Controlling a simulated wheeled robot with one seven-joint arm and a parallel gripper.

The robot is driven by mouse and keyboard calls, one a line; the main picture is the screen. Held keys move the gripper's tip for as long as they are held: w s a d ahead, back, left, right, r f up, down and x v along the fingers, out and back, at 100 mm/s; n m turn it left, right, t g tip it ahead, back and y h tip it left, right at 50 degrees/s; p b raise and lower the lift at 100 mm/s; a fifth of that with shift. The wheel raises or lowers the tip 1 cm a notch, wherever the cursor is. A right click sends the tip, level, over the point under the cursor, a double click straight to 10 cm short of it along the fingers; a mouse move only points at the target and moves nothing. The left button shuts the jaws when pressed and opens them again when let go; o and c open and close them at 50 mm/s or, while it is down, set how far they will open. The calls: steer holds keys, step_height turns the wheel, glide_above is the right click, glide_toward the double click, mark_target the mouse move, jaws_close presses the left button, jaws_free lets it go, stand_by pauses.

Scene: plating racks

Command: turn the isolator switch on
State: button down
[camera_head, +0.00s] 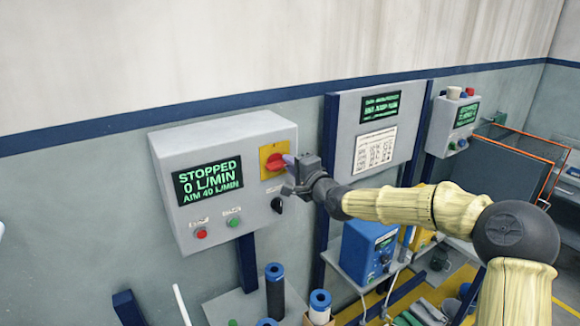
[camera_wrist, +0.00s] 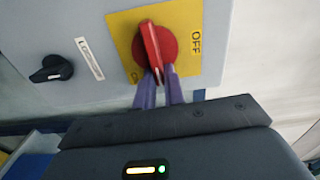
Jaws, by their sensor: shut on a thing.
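The isolator switch is a red rotary handle (camera_head: 275,162) on a yellow plate (camera_head: 266,149), at the upper right of a grey control box (camera_head: 222,128). In the wrist view the red handle (camera_wrist: 151,50) runs nearly up and down the picture. The word OFF is on the right of the yellow plate (camera_wrist: 190,70); lettering at its lower left is partly covered. My gripper (camera_head: 288,160) is at the switch, its purple fingers (camera_wrist: 158,76) on either side of the handle's lower end, shut on it. The box display (camera_head: 208,182) reads STOPPED, 0 L/MIN, AIM 40 L/MIN.
A black knob (camera_head: 277,205) sits below the switch, with red (camera_head: 200,233) and green (camera_head: 233,221) buttons to the left. Another grey panel (camera_head: 340,120) stands to the right. A blue box (camera_head: 368,250) and blue-ended rolls (camera_head: 275,290) are below.

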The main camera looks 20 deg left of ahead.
steer(key=shift+f+m, duration=0.2)
steer(key=shift+m, duration=0.3)
steer(key=c, duration=1.5)
jaws_free()
steer(key=shift+d, duration=0.1)
steer(key=b+v, duration=0.6)
steer(key=v, duration=1.1)
steer(key=shift+s+d, duration=0.1)
steer(key=shift+s, duration=0.05)
